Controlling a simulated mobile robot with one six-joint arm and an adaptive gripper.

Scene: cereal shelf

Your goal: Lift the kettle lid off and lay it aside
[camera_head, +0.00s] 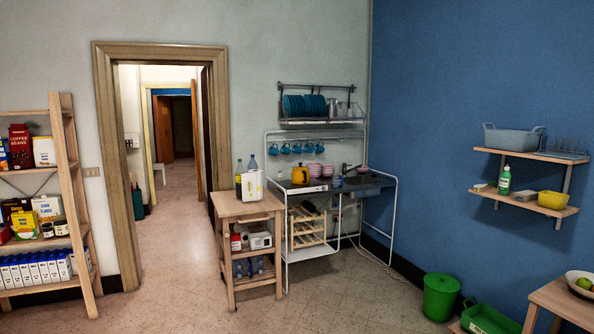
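A small yellow vessel with a dark handle, which looks like the kettle (300,176), stands on the left part of the white-framed kitchen unit (303,188) by the back wall. It is far off and small. I cannot make out its lid apart from the body or tell whether the lid is seated. My gripper is not in view.
A wooden trolley (247,212) with bottles and a white appliance (252,186) stands left of the unit. A stocked shelf (71,160) is at the far left. A green bin (440,300) stands at the right. The floor (190,290) in front is open.

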